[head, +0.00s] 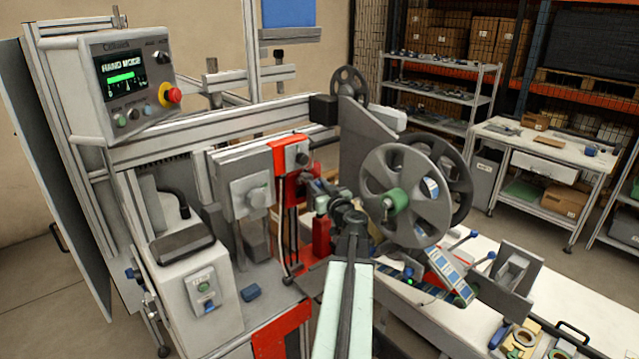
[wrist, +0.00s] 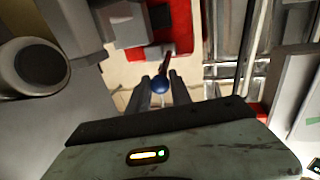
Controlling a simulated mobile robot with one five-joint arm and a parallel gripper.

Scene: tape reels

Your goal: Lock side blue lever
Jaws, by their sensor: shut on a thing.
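The blue lever's round knob (wrist: 160,84) shows in the wrist view, on a thin stem that runs up towards a grey block and a red plate. My gripper (wrist: 161,88) has its two dark fingers on either side of the knob and is shut on it. In the head view my arm reaches forward to the middle of the labelling machine, beside the red bracket (head: 288,152). There the fingers and the held knob are hard to make out among the dark parts.
Large grey reels (head: 405,190) stand just right of my arm. Other blue-knobbed levers (head: 474,234) stick up further right. A control box (head: 125,85) with a red stop button is at upper left. A white table (head: 555,150) stands behind at right.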

